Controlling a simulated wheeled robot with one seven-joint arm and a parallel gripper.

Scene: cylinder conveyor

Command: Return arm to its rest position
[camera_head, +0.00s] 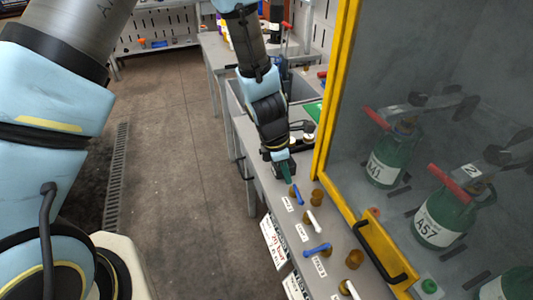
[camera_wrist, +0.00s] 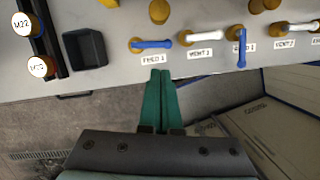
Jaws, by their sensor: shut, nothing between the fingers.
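My gripper (camera_wrist: 161,72) is shut and empty, its green fingers side by side in the wrist view. It also shows in the head view (camera_head: 284,178), low over the near edge of the grey bench panel (camera_head: 262,172). In the wrist view the fingertips are just below the blue valve handle (camera_wrist: 152,44) with the label FEED 1. I cannot tell whether they touch the panel edge. My arm reaches forward and down from the top of the head view, not folded in.
Several blue and white valve handles, such as a white one (camera_head: 313,221), and brass knobs (camera_head: 354,259) line the panel. A yellow-framed cabinet (camera_head: 329,105) with green cylinders (camera_head: 382,165) stands right. A black square cup (camera_wrist: 84,47) is on the panel. Open floor (camera_head: 185,150) lies left.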

